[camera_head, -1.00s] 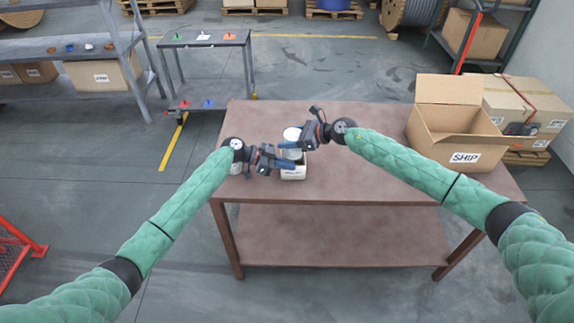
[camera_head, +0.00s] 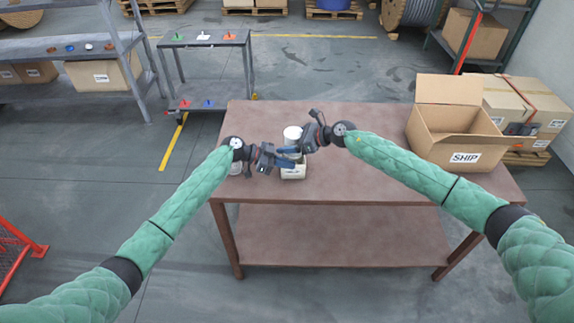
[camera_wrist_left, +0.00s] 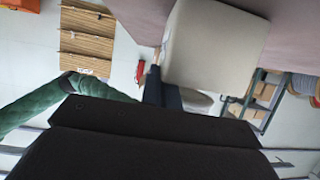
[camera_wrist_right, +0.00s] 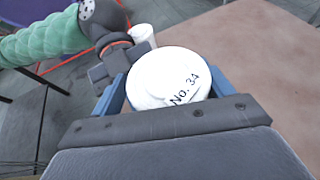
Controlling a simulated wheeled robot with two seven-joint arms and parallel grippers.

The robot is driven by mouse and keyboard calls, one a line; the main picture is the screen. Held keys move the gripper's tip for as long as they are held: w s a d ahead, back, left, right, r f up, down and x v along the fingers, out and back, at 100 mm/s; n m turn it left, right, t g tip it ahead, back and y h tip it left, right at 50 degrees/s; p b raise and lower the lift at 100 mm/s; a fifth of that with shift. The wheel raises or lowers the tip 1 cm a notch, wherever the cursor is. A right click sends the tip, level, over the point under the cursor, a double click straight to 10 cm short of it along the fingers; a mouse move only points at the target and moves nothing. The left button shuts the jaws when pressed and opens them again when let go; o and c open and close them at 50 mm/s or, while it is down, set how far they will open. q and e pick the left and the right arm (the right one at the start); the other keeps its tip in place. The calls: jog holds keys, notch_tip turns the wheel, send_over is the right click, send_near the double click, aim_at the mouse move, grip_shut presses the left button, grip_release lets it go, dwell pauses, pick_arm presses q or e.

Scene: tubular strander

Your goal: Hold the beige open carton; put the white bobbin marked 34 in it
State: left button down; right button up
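The beige open carton (camera_head: 293,172) stands on the brown table near its left half; it fills the upper middle of the left wrist view (camera_wrist_left: 215,45). My left gripper (camera_head: 283,158) is at the carton with its fingers close together on its wall. The white bobbin (camera_head: 292,134) is upright, just above or partly in the carton; I cannot tell how deep. Its top reads "No. 34" in the right wrist view (camera_wrist_right: 168,78). My right gripper (camera_head: 298,147) has one blue finger on each side of the bobbin and is shut on it. The carton's inside is hidden.
A large cardboard box marked SHIP (camera_head: 465,158) stands open at the table's right. A small white object (camera_head: 236,168) is by my left wrist at the table's left edge. The table (camera_head: 370,185) is clear between the carton and the SHIP box.

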jog(key=shift+o, duration=0.5)
jog(key=shift+w+r, duration=0.15)
jog(key=shift+d, duration=0.1)
jog(key=shift+d+r, duration=0.15)
jog(key=shift+d, duration=0.15)
pick_arm(q)
jog(key=shift+f, duration=0.1)
jog(key=c, duration=1.6)
grip_release()
pick_arm(e)
jog(key=v, duration=1.1)
jog(key=shift+d, duration=0.1)
pick_arm(q)
jog(key=v, duration=1.2)
jog(key=shift+s, duration=0.15)
